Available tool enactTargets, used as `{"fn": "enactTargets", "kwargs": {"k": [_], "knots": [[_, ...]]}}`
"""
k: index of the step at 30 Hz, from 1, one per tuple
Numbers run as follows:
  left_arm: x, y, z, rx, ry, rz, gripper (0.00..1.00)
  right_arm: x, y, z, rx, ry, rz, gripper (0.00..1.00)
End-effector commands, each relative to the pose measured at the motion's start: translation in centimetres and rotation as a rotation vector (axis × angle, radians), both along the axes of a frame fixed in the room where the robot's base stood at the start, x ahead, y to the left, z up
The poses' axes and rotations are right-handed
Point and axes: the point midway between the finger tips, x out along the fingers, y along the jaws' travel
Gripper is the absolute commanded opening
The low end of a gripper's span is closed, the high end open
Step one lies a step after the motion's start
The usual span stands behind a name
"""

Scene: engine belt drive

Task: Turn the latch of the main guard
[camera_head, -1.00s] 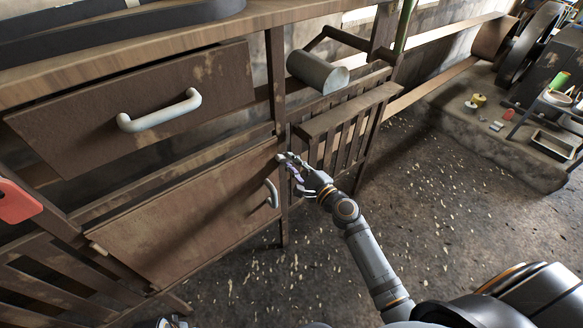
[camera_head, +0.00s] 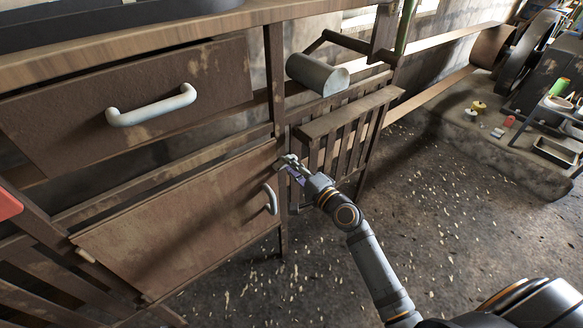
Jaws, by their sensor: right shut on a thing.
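The main guard looks to be the brown, worn lower panel (camera_head: 180,225) with a pale upright handle (camera_head: 271,199) near its right edge. My right gripper (camera_head: 288,163) is at the panel's upper right corner, beside the frame post and above that handle. Its fingers are shut on a small part there, which looks like the latch. The fingers hide most of that part, so its angle cannot be told. My left gripper is not in view.
A drawer (camera_head: 60,100) with a pale handle (camera_head: 151,104) is above the panel. A grey cylinder (camera_head: 318,74) and a slatted guard (camera_head: 345,140) stand right of the post. A small tan peg (camera_head: 86,255) is at the panel's left edge.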

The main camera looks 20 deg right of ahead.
Motion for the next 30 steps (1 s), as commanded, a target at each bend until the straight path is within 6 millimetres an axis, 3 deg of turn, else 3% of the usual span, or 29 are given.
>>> {"fn": "enactTargets", "kwargs": {"k": [13, 14, 18, 26, 30], "knots": [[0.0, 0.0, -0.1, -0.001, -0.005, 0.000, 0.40, -0.1, 0.0, -0.2, -0.009, 0.001, 0.003, 0.00], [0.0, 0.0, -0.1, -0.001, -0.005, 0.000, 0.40, -0.1, 0.0, -0.2, -0.008, 0.001, 0.002, 0.20], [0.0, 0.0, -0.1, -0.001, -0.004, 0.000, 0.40, 0.0, 0.0, -0.1, -0.008, 0.000, 0.002, 0.39], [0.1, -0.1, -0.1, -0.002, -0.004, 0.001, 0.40, 0.0, 0.0, -0.1, -0.007, -0.001, 0.001, 0.39], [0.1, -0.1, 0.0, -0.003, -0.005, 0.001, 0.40, -1.2, -0.5, -0.2, -0.011, 0.000, 0.000, 0.39]]}}
